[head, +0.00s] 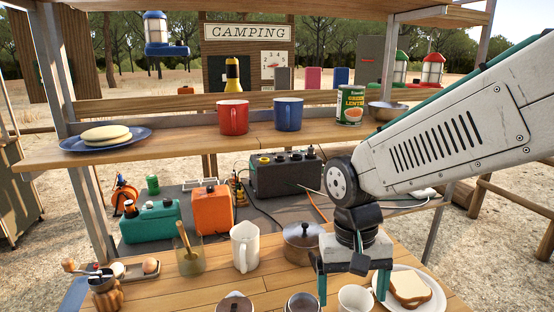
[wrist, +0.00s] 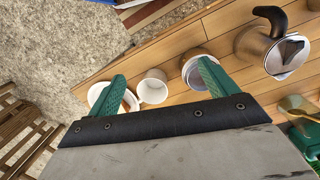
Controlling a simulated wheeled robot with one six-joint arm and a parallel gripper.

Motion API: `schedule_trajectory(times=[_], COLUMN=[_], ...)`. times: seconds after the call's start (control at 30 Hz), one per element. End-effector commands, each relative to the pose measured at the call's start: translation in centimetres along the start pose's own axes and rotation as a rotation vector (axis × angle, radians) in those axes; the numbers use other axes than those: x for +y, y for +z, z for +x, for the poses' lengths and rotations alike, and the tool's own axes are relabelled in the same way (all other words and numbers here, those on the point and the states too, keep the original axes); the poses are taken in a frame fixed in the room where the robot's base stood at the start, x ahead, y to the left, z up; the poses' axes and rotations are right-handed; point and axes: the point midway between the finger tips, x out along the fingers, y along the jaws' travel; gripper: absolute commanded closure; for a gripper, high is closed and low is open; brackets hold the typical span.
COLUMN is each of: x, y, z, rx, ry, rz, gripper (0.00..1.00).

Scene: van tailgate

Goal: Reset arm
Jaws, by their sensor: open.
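My gripper (head: 352,284) points down over the right part of the lower wooden counter, at the end of my white arm. Its green fingers stand wide apart with nothing between them, as the wrist view (wrist: 160,85) also shows. A white cup (head: 355,299) stands below and between the fingers in the head view; it also shows in the wrist view (wrist: 152,88). A white plate (head: 427,303) with bread slices (head: 410,287) lies just right of the gripper. A lidded pot (head: 301,243) stands left of the gripper and behind it.
The wooden counter (head: 200,288) also holds a white pitcher (head: 245,247), a glass jar (head: 190,256) and a grinder (head: 105,291). The upper shelf (head: 190,139) carries a red mug (head: 233,117), a blue mug (head: 288,114), a can (head: 349,107) and a blue plate (head: 145,140).

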Motion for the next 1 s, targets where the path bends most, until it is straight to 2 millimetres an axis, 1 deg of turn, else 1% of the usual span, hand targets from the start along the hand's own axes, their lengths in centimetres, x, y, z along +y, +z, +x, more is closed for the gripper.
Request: schedule_trajectory(times=[0.03,0.1,0.3,0.4,0.5,0.63,0.73,0.9,0.93,0.97,1.0], x=[1.6,3.5,8.9,10.8,12.1,13.0,13.4,13.5,13.5,13.5,13.5], y=[1.2,2.9,8.3,10.6,12.1,13.0,13.2,13.1,13.1,13.1,13.1], z=[-0.8,-1.6,-3.4,-3.9,-4.2,-4.9,-5.3,-5.3,-5.3,-5.3,-5.3], rx=[0.008,0.014,0.067,0.109,0.156,0.212,0.235,0.233,0.233,0.233,0.233], ry=[-0.007,-0.014,-0.034,-0.041,-0.045,-0.048,-0.049,-0.049,-0.049,-0.049,-0.049], rz=[-0.026,-0.069,-0.132,-0.117,-0.069,-0.014,0.010,0.016,0.016,0.016,0.016], gripper=[0.15,0.15,0.15,0.15,0.15,0.15,0.15,0.15,0.20,0.29,0.40])
